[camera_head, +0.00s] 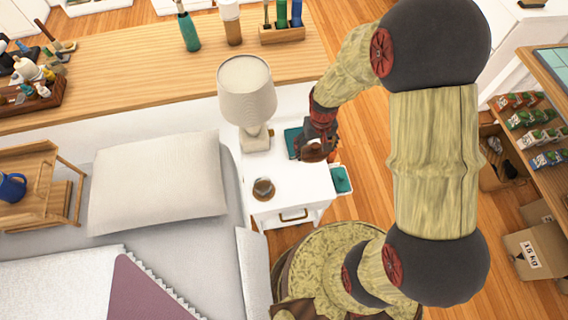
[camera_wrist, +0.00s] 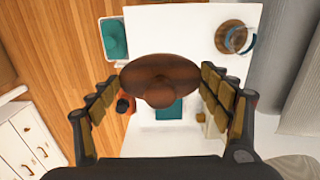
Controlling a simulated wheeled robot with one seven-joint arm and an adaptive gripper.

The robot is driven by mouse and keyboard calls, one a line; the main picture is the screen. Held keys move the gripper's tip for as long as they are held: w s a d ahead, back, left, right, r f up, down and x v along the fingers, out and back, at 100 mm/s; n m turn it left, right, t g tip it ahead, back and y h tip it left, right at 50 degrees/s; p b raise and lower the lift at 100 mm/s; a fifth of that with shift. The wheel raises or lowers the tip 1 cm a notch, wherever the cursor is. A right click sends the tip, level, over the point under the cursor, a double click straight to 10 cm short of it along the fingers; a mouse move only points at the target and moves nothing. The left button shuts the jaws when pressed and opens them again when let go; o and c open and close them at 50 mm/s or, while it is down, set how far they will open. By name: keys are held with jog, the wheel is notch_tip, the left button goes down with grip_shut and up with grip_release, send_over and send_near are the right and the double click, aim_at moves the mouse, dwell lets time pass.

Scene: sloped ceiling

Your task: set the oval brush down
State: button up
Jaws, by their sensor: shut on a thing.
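The oval brush (camera_wrist: 160,77) is brown, with a round knob on its upper side. In the wrist view it sits between the two fingers of my gripper (camera_wrist: 160,90), which is shut on it. In the head view my gripper (camera_head: 314,146) holds the brush (camera_head: 313,153) over the right part of the white nightstand (camera_head: 297,190). The gap between the brush and the top is hard to tell. The gripper hides part of the nightstand's far right.
A lamp (camera_head: 247,95) stands at the nightstand's back left. A glass on a wooden coaster (camera_head: 263,189) is at its front left. A teal item (camera_head: 293,141) lies behind the gripper. A white bin with teal inside (camera_head: 341,179) is at the right edge. The middle front is clear.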

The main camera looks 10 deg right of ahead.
jog(key=s+f+b, duration=0.3)
jog(key=s+f, duration=0.3)
jog(key=s, duration=0.8)
jog(key=w+f+b, duration=0.1)
jog(key=w+f, duration=0.2)
jog(key=w, duration=0.1)
jog(key=w+f+b, duration=0.2)
jog(key=w+f, duration=0.1)
jog(key=w, duration=0.1)
jog(key=w+f+b, duration=0.2)
jog(key=w+f, duration=0.1)
jog(key=w, duration=0.1)
jog(key=shift+w+a+f, duration=0.3)
jog(key=shift+w+a, duration=0.1)
jog(key=shift+w+f, duration=0.1)
jog(key=shift+f, duration=0.1)
jog(key=f+b, duration=0.1)
jog(key=f, duration=0.1)
jog(key=f+b, duration=0.1)
jog(key=shift+w+f+b, duration=0.25)
jog(key=shift+f+b, duration=0.05)
jog(key=shift+b, duration=0.05)
jog(key=shift+r, duration=0.1)
jog(key=o, duration=1.3)
